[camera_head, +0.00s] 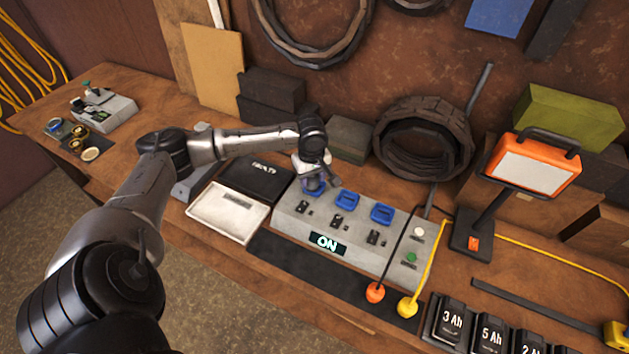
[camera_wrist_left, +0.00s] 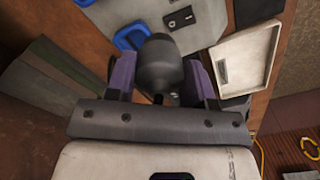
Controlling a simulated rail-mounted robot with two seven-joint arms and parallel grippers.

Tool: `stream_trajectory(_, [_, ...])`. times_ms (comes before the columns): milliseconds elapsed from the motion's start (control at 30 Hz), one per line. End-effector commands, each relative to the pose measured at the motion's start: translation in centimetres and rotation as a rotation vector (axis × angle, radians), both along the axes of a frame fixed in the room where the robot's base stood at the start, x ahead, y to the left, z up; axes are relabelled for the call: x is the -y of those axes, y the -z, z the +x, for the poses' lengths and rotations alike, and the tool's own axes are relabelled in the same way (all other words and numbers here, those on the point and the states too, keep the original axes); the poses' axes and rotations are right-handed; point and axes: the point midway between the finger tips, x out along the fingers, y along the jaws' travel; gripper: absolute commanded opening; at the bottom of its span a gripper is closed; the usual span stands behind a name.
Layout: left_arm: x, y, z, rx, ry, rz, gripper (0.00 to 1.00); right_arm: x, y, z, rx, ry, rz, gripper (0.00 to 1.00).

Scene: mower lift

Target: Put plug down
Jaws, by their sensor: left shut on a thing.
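My left gripper (camera_head: 316,184) is at the back left of the grey panel (camera_head: 290,222), over the leftmost of its blue sockets. In the left wrist view its purple fingers are shut on a dark grey rounded plug (camera_wrist_left: 160,66). The blue socket (camera_wrist_left: 132,36) shows just beyond the plug; I cannot tell whether they touch. The head view mostly hides the plug behind the gripper. Two other blue sockets, the middle one (camera_head: 347,198) and the right one (camera_head: 381,212), are uncovered. The panel display (camera_head: 328,243) reads ON. My right gripper is not in view.
An orange plug (camera_head: 375,292) and a yellow plug (camera_head: 407,307) with cables are at the panel's front right. A white tray (camera_head: 228,212) lies to its left. A work lamp (camera_head: 530,165) and battery packs (camera_head: 450,322) stand to the right. The bench at far left is partly clear.

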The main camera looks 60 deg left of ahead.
Motion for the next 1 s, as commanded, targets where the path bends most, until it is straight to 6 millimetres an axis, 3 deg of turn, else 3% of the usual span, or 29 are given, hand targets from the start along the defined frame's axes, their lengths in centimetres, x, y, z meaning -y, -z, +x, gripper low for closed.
stream_trajectory(200, [-3.1,2.4,2.5,0.001,-0.002,-0.001,0.23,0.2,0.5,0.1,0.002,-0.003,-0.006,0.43])
stream_trajectory(400, [-4.5,3.5,3.6,0.001,0.002,0.000,0.23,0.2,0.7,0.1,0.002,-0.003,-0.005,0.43])
stream_trajectory(667, [-4.9,4.3,3.8,-0.002,0.003,0.000,0.23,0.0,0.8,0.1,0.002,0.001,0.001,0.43])
stream_trajectory(1000, [-4.9,7.8,3.8,-0.001,0.004,0.000,0.23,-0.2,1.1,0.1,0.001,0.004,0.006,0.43])
